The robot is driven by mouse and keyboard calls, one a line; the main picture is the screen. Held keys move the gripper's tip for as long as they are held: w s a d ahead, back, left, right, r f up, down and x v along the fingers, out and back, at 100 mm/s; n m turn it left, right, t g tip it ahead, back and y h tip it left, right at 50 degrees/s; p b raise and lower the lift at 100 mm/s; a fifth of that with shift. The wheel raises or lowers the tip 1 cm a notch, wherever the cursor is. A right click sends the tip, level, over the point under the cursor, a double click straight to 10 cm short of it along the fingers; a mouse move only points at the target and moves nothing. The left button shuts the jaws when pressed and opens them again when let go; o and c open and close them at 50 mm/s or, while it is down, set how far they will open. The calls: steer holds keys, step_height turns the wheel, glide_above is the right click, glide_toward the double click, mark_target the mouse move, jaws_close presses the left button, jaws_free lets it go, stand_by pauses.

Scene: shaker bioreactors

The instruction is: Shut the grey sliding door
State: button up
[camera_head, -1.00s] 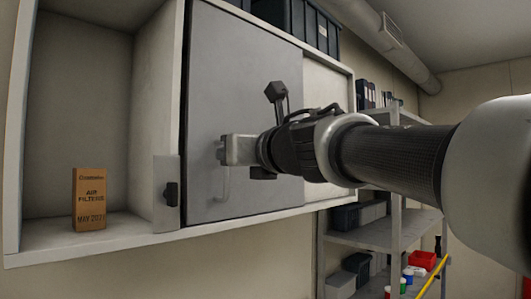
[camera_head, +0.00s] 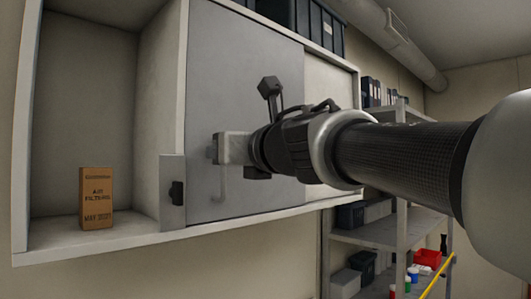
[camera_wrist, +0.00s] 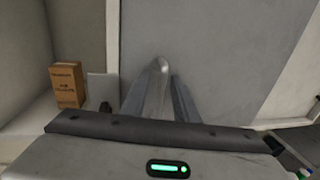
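The grey sliding door (camera_head: 245,70) covers the middle of the white wall cabinet, and its left edge meets the upright divider (camera_head: 172,90). It also fills the middle of the wrist view (camera_wrist: 215,45). A lighter panel (camera_head: 330,88) shows to its right. The door's bar handle (camera_head: 223,185) is on its lower left part. My gripper (camera_head: 218,149) is at this handle. In the wrist view its two fingers (camera_wrist: 160,97) lie on either side of the handle (camera_wrist: 162,66) and appear closed on it; the contact itself is partly hidden.
The left compartment is open, with an orange-brown air-filter box (camera_head: 96,198) on its floor. A small grey plate with a black knob (camera_head: 176,193) stands by the divider. Dark bins (camera_head: 300,22) sit on the cabinet top. A shelving rack (camera_head: 395,235) stands at the right.

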steer(key=b+v, duration=0.1)
steer(key=v, duration=1.6)
steer(key=shift+s+b, duration=0.2)
steer(key=shift+b, duration=0.1)
steer(key=shift+d, duration=0.15)
